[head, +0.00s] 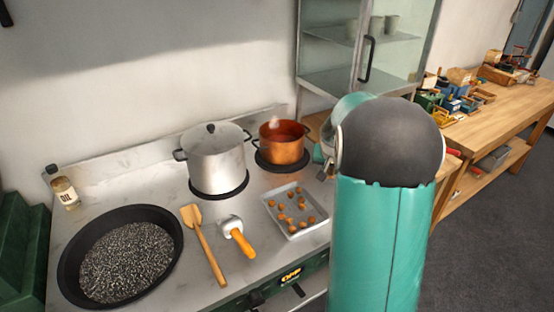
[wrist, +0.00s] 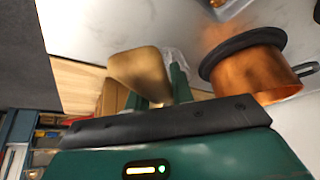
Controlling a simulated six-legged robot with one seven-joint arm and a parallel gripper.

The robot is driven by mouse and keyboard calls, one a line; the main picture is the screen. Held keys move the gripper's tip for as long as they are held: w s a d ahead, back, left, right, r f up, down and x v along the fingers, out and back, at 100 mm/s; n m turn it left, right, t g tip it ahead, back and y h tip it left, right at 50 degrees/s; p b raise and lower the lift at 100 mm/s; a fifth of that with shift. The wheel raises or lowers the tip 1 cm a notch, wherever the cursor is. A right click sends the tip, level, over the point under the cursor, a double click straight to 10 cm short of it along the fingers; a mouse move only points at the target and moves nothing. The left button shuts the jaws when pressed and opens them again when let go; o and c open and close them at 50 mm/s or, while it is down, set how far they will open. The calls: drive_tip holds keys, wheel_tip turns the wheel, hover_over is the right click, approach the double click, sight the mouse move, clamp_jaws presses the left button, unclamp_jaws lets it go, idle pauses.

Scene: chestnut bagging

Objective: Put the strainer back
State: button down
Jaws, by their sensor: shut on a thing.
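My gripper (wrist: 162,98) shows in the wrist view, its green fingers shut on a tan, wooden-looking handle end (wrist: 139,74). A pale, mesh-like patch shows just behind the fingers; this looks like the strainer, but its bowl is mostly hidden. The copper pot (wrist: 250,75) is close by, to the right of the fingers in the wrist view. In the head view the copper pot (head: 283,145) stands on the back right burner, with a little steam above it. My own arm hides the gripper and the strainer in the head view.
A lidded steel pot (head: 216,160) stands left of the copper pot. A tray of chestnuts (head: 296,212), a wooden spatula (head: 204,245), an orange-handled tool (head: 237,236) and a wide black pan (head: 120,256) lie in front. A glass cabinet (head: 362,45) and wooden workbench (head: 490,120) stand right.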

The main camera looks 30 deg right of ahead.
drive_tip(key=shift+f, duration=0.3)
drive_tip(key=c, duration=1.1)
unclamp_jaws()
drive_tip(key=v, duration=1.4)
drive_tip(key=shift+f, duration=0.1)
